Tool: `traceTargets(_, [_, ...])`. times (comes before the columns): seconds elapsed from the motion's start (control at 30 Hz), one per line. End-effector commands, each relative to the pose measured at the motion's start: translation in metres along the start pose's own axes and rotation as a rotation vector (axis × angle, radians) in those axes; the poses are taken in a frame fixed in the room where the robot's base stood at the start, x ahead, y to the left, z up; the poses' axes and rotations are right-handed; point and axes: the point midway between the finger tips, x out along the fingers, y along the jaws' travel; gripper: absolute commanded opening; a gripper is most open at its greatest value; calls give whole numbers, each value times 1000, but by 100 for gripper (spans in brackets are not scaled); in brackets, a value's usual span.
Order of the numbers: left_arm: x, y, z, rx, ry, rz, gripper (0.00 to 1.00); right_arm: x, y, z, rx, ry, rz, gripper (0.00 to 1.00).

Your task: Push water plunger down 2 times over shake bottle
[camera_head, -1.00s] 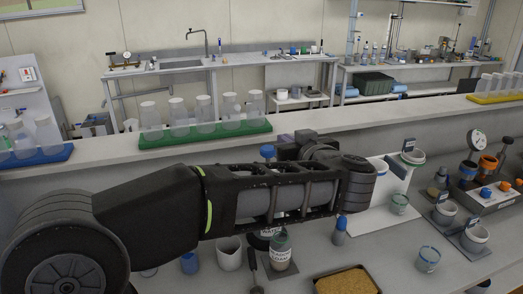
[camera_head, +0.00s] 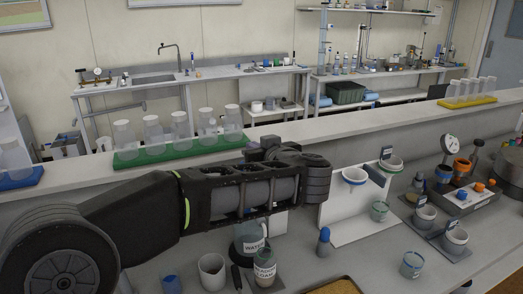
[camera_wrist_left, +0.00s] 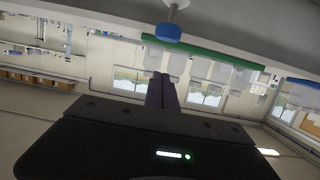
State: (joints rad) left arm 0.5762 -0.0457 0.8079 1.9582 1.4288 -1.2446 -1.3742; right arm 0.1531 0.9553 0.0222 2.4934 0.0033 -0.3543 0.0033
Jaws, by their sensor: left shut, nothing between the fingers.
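The water container (camera_head: 250,238), labelled WATER, stands on the bench, its upper part hidden behind my left arm. Its blue plunger head (camera_wrist_left: 168,32) on a pale stem shows in the left wrist view, where the scene looks upside down; my arm hides the plunger in the head view. The shake bottle (camera_head: 265,268), with a pale label, stands just in front of the water container. My left gripper (camera_head: 254,153) is shut and empty, partly hidden behind its own wrist. In the wrist view its closed fingers (camera_wrist_left: 162,80) appear close to the plunger head, with a visible gap.
A white cup (camera_head: 212,270) and a blue cup (camera_head: 171,285) stand left of the bottle. A blue-capped bottle (camera_head: 323,243) stands to the right. A raised shelf behind carries a green rack (camera_head: 180,150) of bottles. A white funnel stand (camera_head: 345,215) is further right.

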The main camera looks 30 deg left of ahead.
Motion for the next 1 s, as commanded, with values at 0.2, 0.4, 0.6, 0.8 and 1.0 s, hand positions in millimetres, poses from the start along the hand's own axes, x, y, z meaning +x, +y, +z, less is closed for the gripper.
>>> traceTargets(0.2, [37, 0, 10, 4, -3, 0, 0, -4, -1, 1, 2, -2, 2, 36])
traceTargets(0.4, [42, 0, 33, 3, 0, 0, 0, -4, -1, 1, 1, -2, 2, 36])
traceTargets(0.6, [43, 0, 39, 1, 0, 0, 0, -4, -1, 1, 1, -2, 2, 36])
traceTargets(0.8, [43, 0, 39, 0, 1, 1, 0, -4, -1, 1, 1, -2, 2, 36])
traceTargets(1.0, [59, -9, 47, 1, 2, -2, 0, -1, 0, 0, 0, -1, 1, 36])
